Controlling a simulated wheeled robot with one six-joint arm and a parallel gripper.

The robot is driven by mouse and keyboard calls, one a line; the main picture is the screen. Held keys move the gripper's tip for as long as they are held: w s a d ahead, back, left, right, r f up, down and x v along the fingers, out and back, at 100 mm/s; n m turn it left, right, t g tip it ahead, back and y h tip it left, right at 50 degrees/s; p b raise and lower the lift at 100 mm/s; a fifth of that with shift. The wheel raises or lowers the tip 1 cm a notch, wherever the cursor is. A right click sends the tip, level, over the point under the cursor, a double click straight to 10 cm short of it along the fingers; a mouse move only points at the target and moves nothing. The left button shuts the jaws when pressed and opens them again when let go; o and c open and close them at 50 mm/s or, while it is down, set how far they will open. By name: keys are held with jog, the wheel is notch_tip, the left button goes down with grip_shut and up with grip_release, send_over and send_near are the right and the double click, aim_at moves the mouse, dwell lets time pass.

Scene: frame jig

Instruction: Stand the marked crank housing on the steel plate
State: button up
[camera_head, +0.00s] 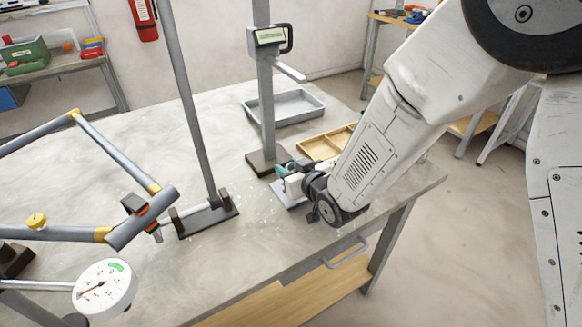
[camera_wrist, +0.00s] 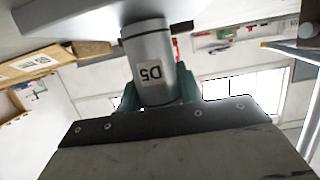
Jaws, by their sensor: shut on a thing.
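A grey cylindrical crank housing with a white label reading D5 (camera_wrist: 153,62) shows in the wrist view. My gripper (camera_wrist: 158,90) is shut on it, with a teal finger on each side. In the head view my gripper (camera_head: 285,172) is low over the bench, and the housing is mostly hidden by the fingers and wrist. The pale steel plate (camera_head: 284,197) lies under and beside my gripper, partly covered by it. I cannot tell whether the housing touches the plate.
A wooden compartment tray (camera_head: 318,148) lies close behind my gripper. A post with a digital display (camera_head: 270,37) stands beside it on a dark base. A grey metal tray (camera_head: 284,108) is farther back. A jointed frame (camera_head: 120,160) and a dial gauge (camera_head: 104,287) are at left.

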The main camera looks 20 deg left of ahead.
jog(key=o, duration=1)
jog(key=shift+f, duration=0.1)
jog(key=shift+o, duration=0.2)
jog(key=shift+r, duration=0.2)
jog(key=v, duration=1.2)
